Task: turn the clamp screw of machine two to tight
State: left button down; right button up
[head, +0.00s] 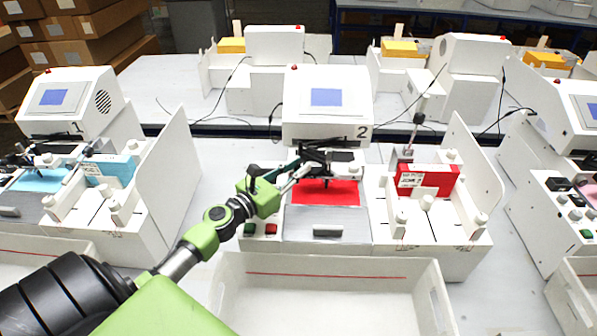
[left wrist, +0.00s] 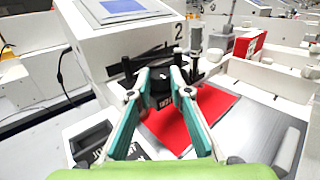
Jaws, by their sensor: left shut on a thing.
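Machine two (head: 326,115), a white box with a blue screen and a "2", stands at the centre; it also shows in the left wrist view (left wrist: 125,40). Its black pen carriage (head: 325,157) is above a red sheet (head: 335,194). The clamp screw (left wrist: 161,88) is a dark knob with small white lettering in front of the carriage. My left gripper (left wrist: 160,77) has its teal fingers on either side of the knob and is shut on it. In the head view my left gripper (head: 295,172) partly hides the knob. My right gripper is not in view.
An empty white bin (head: 330,262) stands in front of machine two. A red box (head: 428,180) sits in the white holder to the right. Machine one (head: 70,105) is at the left, with a blue box (head: 112,170) beside it. Green and red buttons (head: 270,229) lie below my left gripper.

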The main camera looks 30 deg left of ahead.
pick_arm(q)
jog(key=m+g+h+b, duration=0.2)
jog(key=h+b, duration=0.1)
jog(key=b, duration=0.1)
jog(key=a+m+g+h+b, duration=0.1)
jog(key=m+h+b, duration=0.2)
jog(key=h, duration=0.1)
jog(key=m+g+h+b, duration=0.2)
jog(key=h+b, duration=0.1)
jog(key=b, duration=0.1)
jog(key=shift+w+a+f+m+g+h+b, duration=0.2)
jog(key=shift+w+m+g+h+b, duration=0.1)
jog(key=shift+w+m, duration=0.1)
jog(key=shift+r+m+g+h+b, duration=0.1)
jog(key=shift+m+g+h+b, duration=0.9)
jog(key=shift+b, duration=0.35)
jog(key=shift+d, duration=0.1)
jog(key=c, duration=2.1)
grip_release()
jog(key=shift+c, duration=0.2)
jog(key=o, duration=0.3)
jog(key=shift+w+d, duration=0.15)
jog(key=shift+w, duration=0.05)
jog(key=v, duration=0.7)
jog(key=shift+s+a+r, duration=0.1)
jog(key=shift+s+a, duration=0.05)
jog(key=shift+a, duration=0.1)
